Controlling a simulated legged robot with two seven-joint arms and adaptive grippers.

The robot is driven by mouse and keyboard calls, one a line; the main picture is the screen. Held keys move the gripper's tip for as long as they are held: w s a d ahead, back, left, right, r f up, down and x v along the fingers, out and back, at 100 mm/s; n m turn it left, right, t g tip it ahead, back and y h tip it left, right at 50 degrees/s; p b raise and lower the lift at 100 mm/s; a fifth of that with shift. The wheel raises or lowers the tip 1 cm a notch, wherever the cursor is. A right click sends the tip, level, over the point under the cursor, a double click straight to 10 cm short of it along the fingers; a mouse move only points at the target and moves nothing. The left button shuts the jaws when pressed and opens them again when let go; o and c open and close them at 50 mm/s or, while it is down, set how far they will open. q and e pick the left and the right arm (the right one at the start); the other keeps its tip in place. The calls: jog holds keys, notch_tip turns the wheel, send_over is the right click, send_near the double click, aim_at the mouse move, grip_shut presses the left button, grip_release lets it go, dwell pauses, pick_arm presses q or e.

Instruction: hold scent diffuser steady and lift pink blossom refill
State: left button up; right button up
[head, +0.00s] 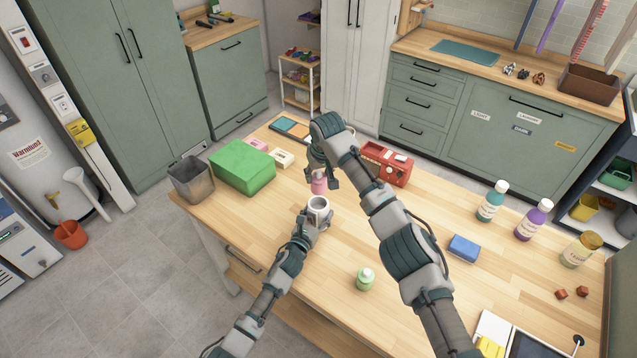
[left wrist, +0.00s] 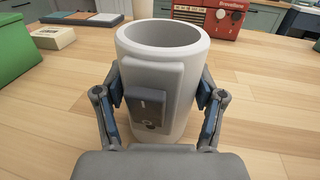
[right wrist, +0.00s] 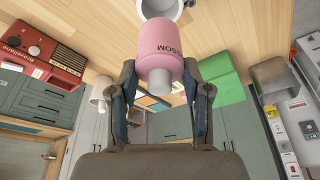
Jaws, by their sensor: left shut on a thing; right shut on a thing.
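The scent diffuser is a white open-topped cup (head: 318,204) with a dark panel on its side, upright on the wooden table. My left gripper (head: 318,222) is shut around it, one finger on each side, as the left wrist view (left wrist: 158,100) shows. Its visible opening looks empty there. The pink blossom refill (head: 319,184) is in my right gripper (head: 322,178), just above and behind the diffuser in the head view. The right wrist view shows the pink refill (right wrist: 160,48) between the fingers, its pale neck towards my palm and the diffuser rim (right wrist: 163,8) beyond it.
A green box (head: 242,167) and grey bin (head: 192,180) stand left. A red radio (head: 388,163) is behind my right arm. A small green bottle (head: 366,279), blue sponge (head: 464,248) and several bottles are to the right. Bare table lies between them.

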pick_arm(q)
jog(key=o, duration=1.4)
jog(key=shift+o, duration=0.2)
